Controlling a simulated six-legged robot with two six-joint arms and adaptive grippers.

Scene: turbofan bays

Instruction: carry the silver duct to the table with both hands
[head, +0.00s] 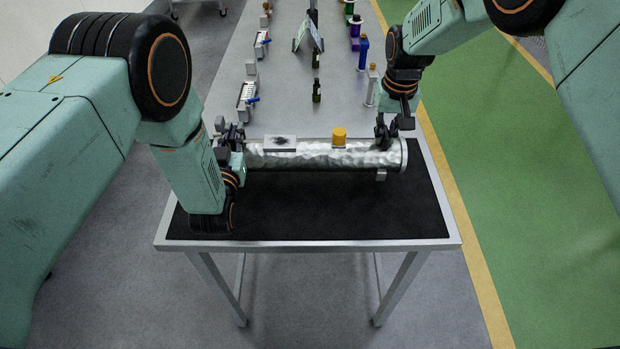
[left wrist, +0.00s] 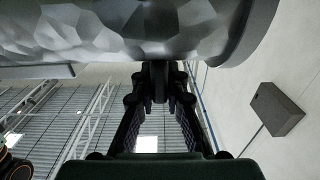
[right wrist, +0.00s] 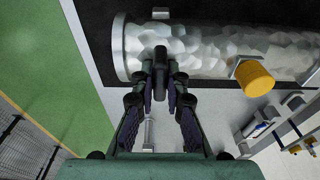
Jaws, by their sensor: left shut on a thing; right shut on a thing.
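The silver duct (head: 318,155), a crumpled shiny tube with end flanges and a yellow cap (head: 339,137), lies level across the table (head: 300,243), over its black mat. I cannot tell whether it touches the mat or hangs just above it. My left gripper (head: 233,140) is shut on the duct's left end; in the left wrist view the duct (left wrist: 130,28) spans the top, above the fingers (left wrist: 158,85). My right gripper (head: 388,128) is shut on the duct near its right flange; in the right wrist view its fingers (right wrist: 160,72) meet beside that flange (right wrist: 119,48). The exact grip spots are partly hidden.
Behind the duct, the grey tabletop holds dark bottles (head: 316,92), a blue bottle (head: 363,53), a white-bodied bottle (head: 372,84) and small racks (head: 246,98). The black mat's front part (head: 320,210) is clear. A green floor lane (head: 520,150) runs to the right.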

